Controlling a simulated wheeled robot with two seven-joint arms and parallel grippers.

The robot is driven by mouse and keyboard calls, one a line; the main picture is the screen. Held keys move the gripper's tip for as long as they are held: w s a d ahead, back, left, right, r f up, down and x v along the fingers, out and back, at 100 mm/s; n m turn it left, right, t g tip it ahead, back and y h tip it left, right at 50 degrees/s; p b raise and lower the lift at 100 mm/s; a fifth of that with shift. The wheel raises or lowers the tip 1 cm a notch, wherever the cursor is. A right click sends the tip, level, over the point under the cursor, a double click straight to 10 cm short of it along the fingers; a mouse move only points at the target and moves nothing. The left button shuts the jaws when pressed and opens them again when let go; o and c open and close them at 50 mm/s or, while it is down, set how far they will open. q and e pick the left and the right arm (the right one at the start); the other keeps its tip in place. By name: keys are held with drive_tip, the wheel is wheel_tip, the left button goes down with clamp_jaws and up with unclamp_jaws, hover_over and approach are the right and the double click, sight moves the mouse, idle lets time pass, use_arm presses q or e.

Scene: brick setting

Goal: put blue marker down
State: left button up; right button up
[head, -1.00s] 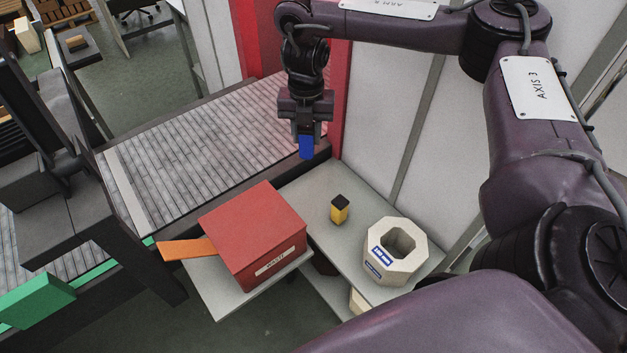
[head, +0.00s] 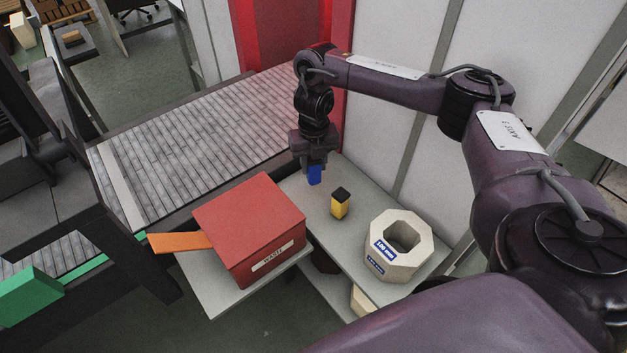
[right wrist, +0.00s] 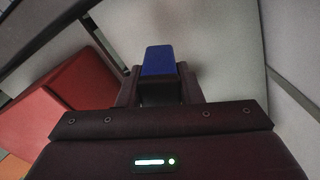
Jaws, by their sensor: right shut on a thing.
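The blue marker (head: 315,175) hangs below my right gripper (head: 314,162), which is shut on it. In the head view it is over the far end of the grey shelf (head: 300,191), beyond the yellow marker; whether its lower end touches the shelf I cannot tell. In the right wrist view the blue marker (right wrist: 160,61) sits between the fingers of the right gripper (right wrist: 158,88). My left gripper is not in view.
A yellow marker with a black top (head: 340,203) stands on the shelf close by. A white octagonal holder (head: 392,262) stands nearer. A red waste box (head: 248,226) with an orange flap (head: 180,242) is to the left. The conveyor (head: 190,140) runs behind; a wall is at right.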

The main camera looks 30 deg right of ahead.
sight(313, 177)
wheel_tip(313, 177, down, 5)
drive_tip(key=shift+r+p, duration=0.15)
drive_tip(key=shift+p, duration=0.2)
drive_tip(key=shift+f, duration=0.3)
drive_tip(key=shift+f, duration=0.15)
drive_tip(key=o, duration=0.8)
